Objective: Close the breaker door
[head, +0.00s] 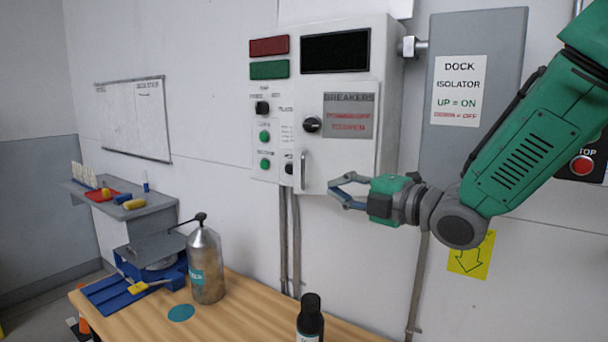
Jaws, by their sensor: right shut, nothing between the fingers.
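The breaker door (349,160) is a light grey panel on the front of the wall cabinet (392,110). It bears a grey "BREAKERS" label (350,98), a dark round knob (312,125) and a vertical handle (303,170) near its left edge. The door looks nearly in line with the cabinet front; I cannot tell whether it is fully flush. My right gripper (332,190) is shut and empty, in front of the door's lower part and right of the handle. I cannot tell whether it touches the door. My left gripper is not in view.
A wooden table (245,300) below holds a metal bottle (206,265), a dark bottle (310,320) and a blue tray (115,293). A grey isolator panel (470,60) is behind my right arm. A red stop button (582,165) is at the far right.

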